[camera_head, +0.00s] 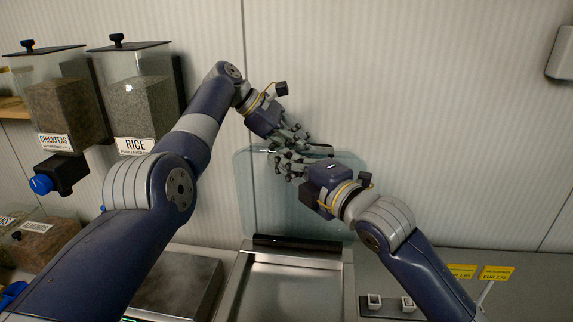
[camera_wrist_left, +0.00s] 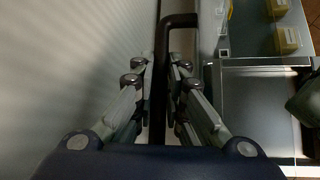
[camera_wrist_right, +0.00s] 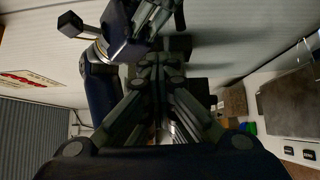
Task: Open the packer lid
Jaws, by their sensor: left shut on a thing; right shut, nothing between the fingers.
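The packer lid (camera_head: 250,200) is a clear, bluish panel standing raised at the back of the packer, close to the wall. Its hinge edge is a black bar (camera_head: 298,244) behind the steel packer bed (camera_head: 290,285). My left gripper (camera_head: 306,140) is shut on the lid's black handle near the top edge. The handle (camera_wrist_left: 180,20) runs between the fingers in the left wrist view. My right gripper (camera_head: 282,163) is shut and empty, in front of the lid and just below the left fingers. Its closed fingers (camera_wrist_right: 160,65) fill the middle of the right wrist view.
Chickpeas (camera_head: 65,110) and rice (camera_head: 137,105) dispensers hang on the wall at left. A steel scale plate (camera_head: 175,285) lies left of the packer. Small white blocks (camera_head: 375,301) and yellow price tags (camera_head: 497,273) are at right. The packer bed is empty.

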